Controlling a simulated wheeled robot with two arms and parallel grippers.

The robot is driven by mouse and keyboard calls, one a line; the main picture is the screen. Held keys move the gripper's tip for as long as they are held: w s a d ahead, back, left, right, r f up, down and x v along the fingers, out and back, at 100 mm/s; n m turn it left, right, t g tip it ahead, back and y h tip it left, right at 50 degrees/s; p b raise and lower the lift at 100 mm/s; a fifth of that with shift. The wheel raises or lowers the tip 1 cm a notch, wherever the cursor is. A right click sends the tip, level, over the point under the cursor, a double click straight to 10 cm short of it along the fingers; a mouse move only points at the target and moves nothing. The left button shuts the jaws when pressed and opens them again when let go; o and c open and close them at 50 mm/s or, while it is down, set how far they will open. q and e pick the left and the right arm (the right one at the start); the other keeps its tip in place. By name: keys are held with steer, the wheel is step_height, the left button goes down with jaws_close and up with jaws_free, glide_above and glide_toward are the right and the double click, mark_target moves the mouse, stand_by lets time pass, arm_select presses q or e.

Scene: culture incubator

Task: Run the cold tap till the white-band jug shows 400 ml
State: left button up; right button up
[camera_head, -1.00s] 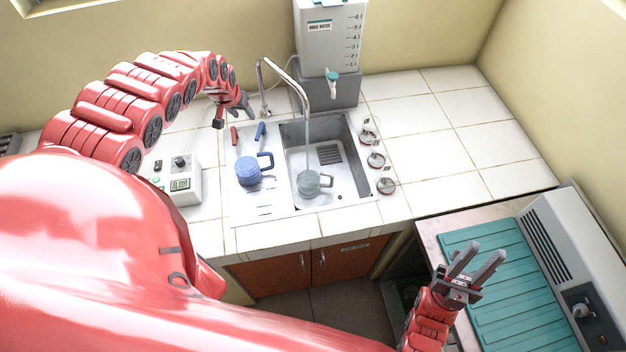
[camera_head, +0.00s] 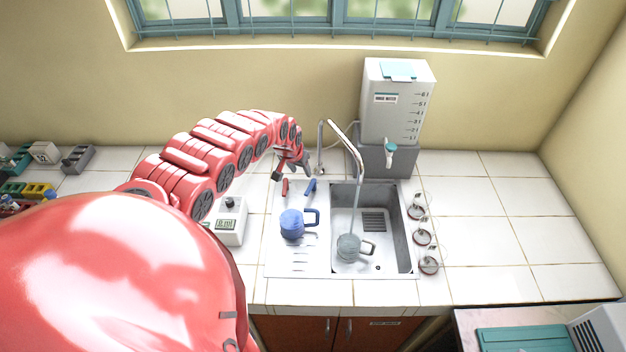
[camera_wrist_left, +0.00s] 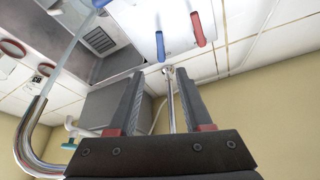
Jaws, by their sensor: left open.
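A greyish see-through jug (camera_head: 348,247) stands in the sink under the spout (camera_head: 356,150). A thin water stream runs from the spout down to it. Its band and level marks are too small to read. A blue jug (camera_head: 291,223) stands on the drainboard left of the basin. The blue tap lever (camera_head: 310,186) and red tap lever (camera_head: 285,187) are behind it; both also show in the left wrist view, blue (camera_wrist_left: 160,46) and red (camera_wrist_left: 198,29). My left gripper (camera_head: 298,163) is open and empty behind the levers, apart from them. My right gripper is out of view.
A white water tank (camera_head: 395,105) on a grey stand is behind the sink. Several round lidded items (camera_head: 424,237) line the basin's right side. A small meter box (camera_head: 230,222) stands left of the drainboard. The tiled counter at right is clear.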

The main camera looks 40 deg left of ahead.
arm_select(q)
glide_toward(309, 188)
steer(key=v, duration=0.3)
steer(key=b+x, duration=1)
steer(key=b, duration=0.5)
steer(key=shift+f, duration=0.3)
steer(key=shift+w+f+b, duration=0.1)
steer(key=shift+b, duration=0.45)
jaws_close()
